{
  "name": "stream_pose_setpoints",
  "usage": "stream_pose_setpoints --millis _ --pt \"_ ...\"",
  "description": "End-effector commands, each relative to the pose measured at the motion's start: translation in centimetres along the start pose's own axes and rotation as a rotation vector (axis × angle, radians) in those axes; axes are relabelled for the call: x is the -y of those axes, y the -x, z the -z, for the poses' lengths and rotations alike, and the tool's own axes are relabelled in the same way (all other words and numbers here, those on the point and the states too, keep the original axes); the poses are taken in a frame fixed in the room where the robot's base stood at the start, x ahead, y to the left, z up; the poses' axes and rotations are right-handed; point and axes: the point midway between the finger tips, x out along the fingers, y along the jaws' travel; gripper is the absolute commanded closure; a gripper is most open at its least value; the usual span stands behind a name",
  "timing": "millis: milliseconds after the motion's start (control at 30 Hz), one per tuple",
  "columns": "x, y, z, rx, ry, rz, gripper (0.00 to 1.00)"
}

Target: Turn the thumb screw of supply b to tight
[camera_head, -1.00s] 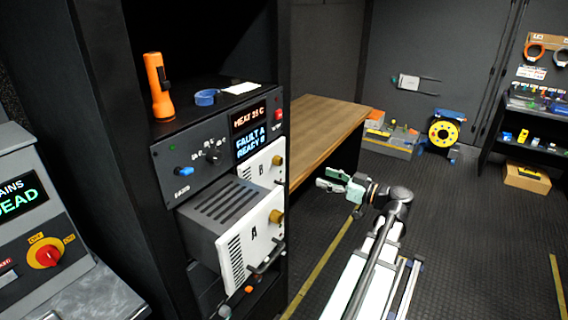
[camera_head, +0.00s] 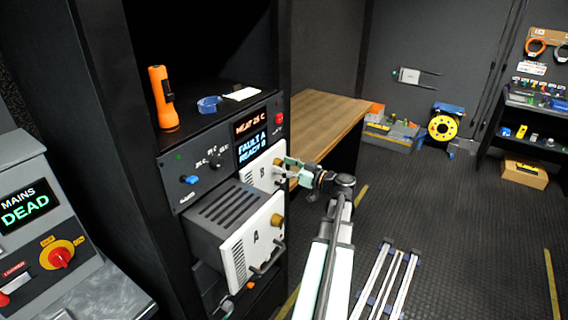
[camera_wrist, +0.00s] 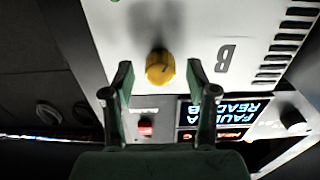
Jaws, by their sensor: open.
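Supply B (camera_head: 255,172) is a white-faced module seated in the rack above supply A. Its face with the letter B also fills the top of the wrist view (camera_wrist: 200,25). Its thumb screw (camera_wrist: 160,67) is a yellow knob, seen between and just beyond my fingertips in the wrist view. My gripper (camera_head: 283,168) is in front of supply B's right side in the head view. In the wrist view my gripper (camera_wrist: 160,85) is open, with one finger on each side of the screw and visible gaps. Whether the fingers touch the screw's sides is not seen; they look apart.
Supply A (camera_head: 262,243) sticks out of the rack below, with its own yellow knob (camera_head: 277,220) and a handle. The panel display (camera_head: 252,147) above reads FAULT A, READY B. A red button (camera_wrist: 145,127) lies near my fingers. A wooden bench (camera_head: 325,125) stands to the right.

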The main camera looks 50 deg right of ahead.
Motion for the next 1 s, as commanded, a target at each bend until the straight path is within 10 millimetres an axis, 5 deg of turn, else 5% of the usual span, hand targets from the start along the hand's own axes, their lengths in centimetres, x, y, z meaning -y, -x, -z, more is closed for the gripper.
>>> stream_pose_setpoints --millis 333,500,1000 --pt "0.03 -0.38 -0.03 0.0 0.0 0.0 0.42" --pt "0.02 -0.37 -0.02 0.0 0.0 0.0 0.99" --pt "0.04 -0.36 -0.22 0.0 -0.064 0.0 1.0"
